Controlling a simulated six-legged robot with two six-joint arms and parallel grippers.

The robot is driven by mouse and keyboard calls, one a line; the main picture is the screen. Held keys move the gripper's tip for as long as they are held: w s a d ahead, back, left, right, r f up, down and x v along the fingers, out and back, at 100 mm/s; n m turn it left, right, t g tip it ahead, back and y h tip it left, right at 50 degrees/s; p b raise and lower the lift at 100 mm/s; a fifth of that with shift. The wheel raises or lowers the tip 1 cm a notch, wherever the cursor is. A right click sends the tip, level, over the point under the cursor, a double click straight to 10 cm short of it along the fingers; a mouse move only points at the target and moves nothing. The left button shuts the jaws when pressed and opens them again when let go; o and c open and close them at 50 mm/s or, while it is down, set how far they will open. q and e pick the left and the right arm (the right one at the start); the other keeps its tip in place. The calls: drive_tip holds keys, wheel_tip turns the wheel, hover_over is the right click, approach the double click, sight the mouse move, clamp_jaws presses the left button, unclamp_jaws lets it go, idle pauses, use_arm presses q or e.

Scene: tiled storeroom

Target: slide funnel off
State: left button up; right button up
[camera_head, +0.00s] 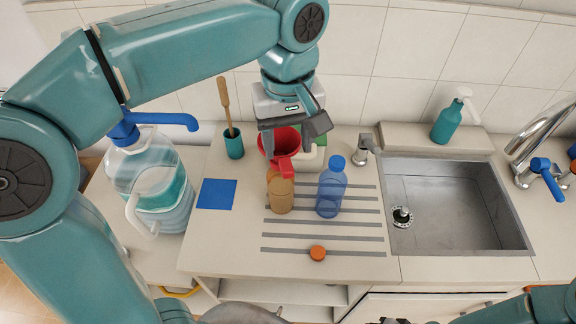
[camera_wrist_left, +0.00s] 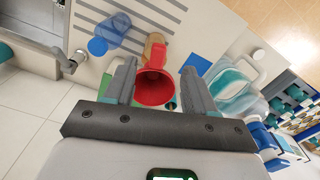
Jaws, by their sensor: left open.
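The red funnel (camera_head: 278,146) sits at the amber bottle (camera_head: 281,194), its red lower part at the bottle's top. How far the spout goes into the neck is hidden. My left gripper (camera_head: 293,140) is open above and behind the funnel. In the left wrist view the funnel (camera_wrist_left: 153,88) lies between the two spread fingers (camera_wrist_left: 159,68), with a gap beside at least the right finger. The amber bottle (camera_wrist_left: 155,47) shows beyond it. Only a small dark part, possibly of my right gripper, shows at the bottom edge of the head view.
A blue bottle (camera_head: 331,188) stands close right of the amber one, and an orange cap (camera_head: 317,253) lies in front. A green-and-white item (camera_head: 312,155) is behind. A blue square (camera_head: 216,194) and water jug (camera_head: 155,190) are left; the sink (camera_head: 455,205) is right.

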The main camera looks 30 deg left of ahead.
sight(288, 168)
use_arm(q)
drive_tip(key=f, duration=0.4)
drive_tip(key=w+a+f, duration=0.1)
drive_tip(key=f, duration=0.1)
drive_tip(key=shift+f, duration=0.35)
drive_tip(key=f, duration=0.2)
drive_tip(key=s+f, duration=0.1)
drive_tip(key=shift+d+f, duration=0.25)
drive_tip(key=shift+d, duration=0.15)
drive_tip(key=shift+w+f, duration=0.25)
drive_tip(key=shift+f, duration=0.5)
drive_tip(key=shift+s+a, duration=0.1)
drive_tip(key=shift+c, duration=1.3)
drive_tip(key=shift+w, duration=0.25)
clamp_jaws()
drive_tip(key=shift+a+r+p, duration=0.1)
drive_tip(key=shift+r+p, duration=0.7)
drive_tip(key=shift+s+r+p, duration=0.1)
drive_tip(key=shift+r+p, duration=0.55)
drive_tip(key=shift+r, duration=0.3)
drive_tip(key=shift+r+p, duration=0.5)
drive_tip(key=shift+r, duration=0.1)
use_arm(e)
drive_tip(key=shift+w+a+r, duration=0.1)
drive_tip(key=shift+r, duration=1.75)
